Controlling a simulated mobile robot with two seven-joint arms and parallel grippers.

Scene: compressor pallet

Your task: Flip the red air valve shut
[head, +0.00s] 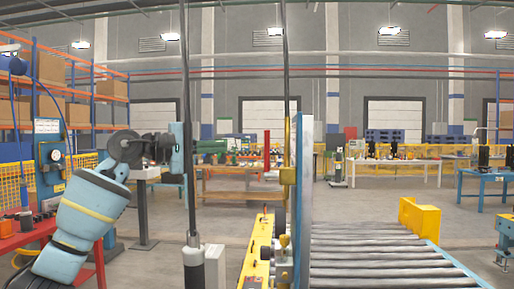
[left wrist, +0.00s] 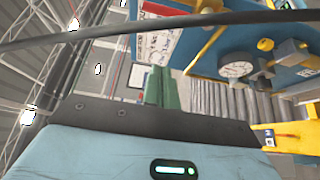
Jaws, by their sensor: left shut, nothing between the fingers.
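My left arm comes in from the left in the head view. Its gripper (head: 178,150) is held up left of the pallet's upright blue panel (head: 303,190), clear of it. In the left wrist view the hand fills the bottom, and the green fingers (left wrist: 160,88) show together and empty. That view shows the panel's face (left wrist: 205,65) with a round white gauge (left wrist: 236,69) and brass fittings (left wrist: 266,45). The fingers appear apart from these. In the head view the panel is nearly edge-on, with brass fittings (head: 284,241) low on its left. I cannot pick out the red valve.
A red table (head: 30,240) with parts stands at left. A dark cable (left wrist: 150,30) crosses the wrist view.

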